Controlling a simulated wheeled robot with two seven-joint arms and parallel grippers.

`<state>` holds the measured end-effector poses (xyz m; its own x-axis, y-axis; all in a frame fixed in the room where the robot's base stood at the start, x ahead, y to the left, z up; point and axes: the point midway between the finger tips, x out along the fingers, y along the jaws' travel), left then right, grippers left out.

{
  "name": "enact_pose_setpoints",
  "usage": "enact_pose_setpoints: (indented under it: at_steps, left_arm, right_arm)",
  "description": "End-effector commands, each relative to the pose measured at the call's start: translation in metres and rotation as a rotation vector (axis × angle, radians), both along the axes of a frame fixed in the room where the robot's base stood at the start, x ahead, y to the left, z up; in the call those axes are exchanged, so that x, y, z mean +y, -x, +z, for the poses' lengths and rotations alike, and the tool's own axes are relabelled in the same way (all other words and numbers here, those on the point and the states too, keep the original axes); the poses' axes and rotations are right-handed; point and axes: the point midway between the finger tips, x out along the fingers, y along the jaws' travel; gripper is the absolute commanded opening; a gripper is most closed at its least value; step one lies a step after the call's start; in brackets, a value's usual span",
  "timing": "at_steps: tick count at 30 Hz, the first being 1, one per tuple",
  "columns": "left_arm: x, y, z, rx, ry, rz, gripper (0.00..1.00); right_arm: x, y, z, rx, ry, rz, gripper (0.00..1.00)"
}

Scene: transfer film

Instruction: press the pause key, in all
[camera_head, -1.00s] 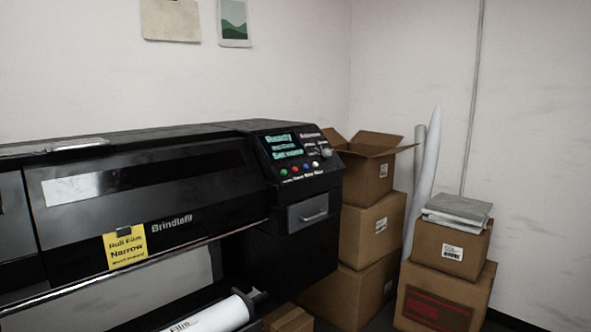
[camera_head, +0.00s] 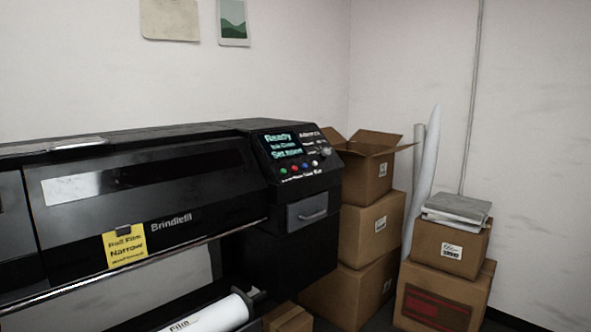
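A black wide-format printer (camera_head: 150,195) fills the left half of the view. Its control panel (camera_head: 296,155) is at its right end. The panel has a lit screen (camera_head: 283,146) with a first line reading "Ready". Below the screen is a row of small coloured keys (camera_head: 305,167), in green, blue, red and white. The labels under the keys are too small to read, so I cannot tell which is the pause key. A round grey knob (camera_head: 326,152) sits to the right of the keys. Neither of my grippers is in view.
Stacked cardboard boxes (camera_head: 370,228) stand close to the printer's right side, the top one open. More boxes (camera_head: 447,247) with grey packets (camera_head: 457,208) on top stand further right. A white film roll (camera_head: 215,315) sits low in front. The space before the panel is clear.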

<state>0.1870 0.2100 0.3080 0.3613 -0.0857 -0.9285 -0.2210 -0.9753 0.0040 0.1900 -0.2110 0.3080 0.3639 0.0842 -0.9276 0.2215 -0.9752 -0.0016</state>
Motion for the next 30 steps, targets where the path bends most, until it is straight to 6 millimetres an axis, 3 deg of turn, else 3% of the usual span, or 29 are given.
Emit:
enact_pose_setpoints:
  at_steps: [12,30]
  left_arm:
    - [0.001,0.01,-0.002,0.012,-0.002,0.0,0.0]
    - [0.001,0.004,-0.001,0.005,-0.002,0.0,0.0]
  right_arm:
    - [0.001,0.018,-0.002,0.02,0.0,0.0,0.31]
    - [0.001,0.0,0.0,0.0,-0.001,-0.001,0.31]
